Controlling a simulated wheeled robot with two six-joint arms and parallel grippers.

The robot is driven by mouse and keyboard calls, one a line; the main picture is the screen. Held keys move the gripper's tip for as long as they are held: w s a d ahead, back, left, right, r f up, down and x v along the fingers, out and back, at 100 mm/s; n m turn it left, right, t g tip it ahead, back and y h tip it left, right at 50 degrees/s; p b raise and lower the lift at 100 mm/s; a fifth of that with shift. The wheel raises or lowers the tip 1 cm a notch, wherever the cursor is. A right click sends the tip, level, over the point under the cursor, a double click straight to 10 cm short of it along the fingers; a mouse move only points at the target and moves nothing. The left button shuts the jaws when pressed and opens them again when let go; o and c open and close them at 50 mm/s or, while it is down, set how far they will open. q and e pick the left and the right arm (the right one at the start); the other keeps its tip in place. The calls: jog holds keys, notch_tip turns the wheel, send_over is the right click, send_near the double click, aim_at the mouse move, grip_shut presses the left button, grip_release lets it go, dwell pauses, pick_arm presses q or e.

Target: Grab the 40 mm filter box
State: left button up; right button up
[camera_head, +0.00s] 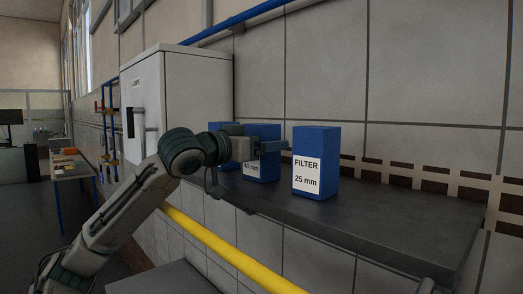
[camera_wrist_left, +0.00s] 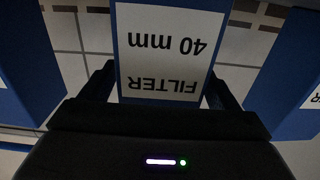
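The 40 mm filter box (camera_head: 263,168) is blue with a white label and stands upright on the dark shelf. My left gripper (camera_head: 268,146) is in front of its upper part and hides some of it. In the left wrist view, the box (camera_wrist_left: 165,50) shows its label upside down, reading FILTER 40 mm, between the two spread fingers of my left gripper (camera_wrist_left: 160,92). The fingers reach along both sides of the box; firm contact cannot be made out. My right gripper is not in view.
A 25 mm filter box (camera_head: 315,163) stands to the right on the shelf (camera_head: 385,222). Another blue box (camera_head: 230,163) stands to the left, partly hidden by my arm. A grey cabinet (camera_head: 190,85) is behind at left. A yellow pipe (camera_head: 230,252) runs below the shelf.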

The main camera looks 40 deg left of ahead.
pick_arm(q)
jog(key=shift+s, duration=0.15)
jog(key=c, duration=1.1)
jog(key=shift+o, duration=0.2)
jog(key=shift+r, duration=0.15)
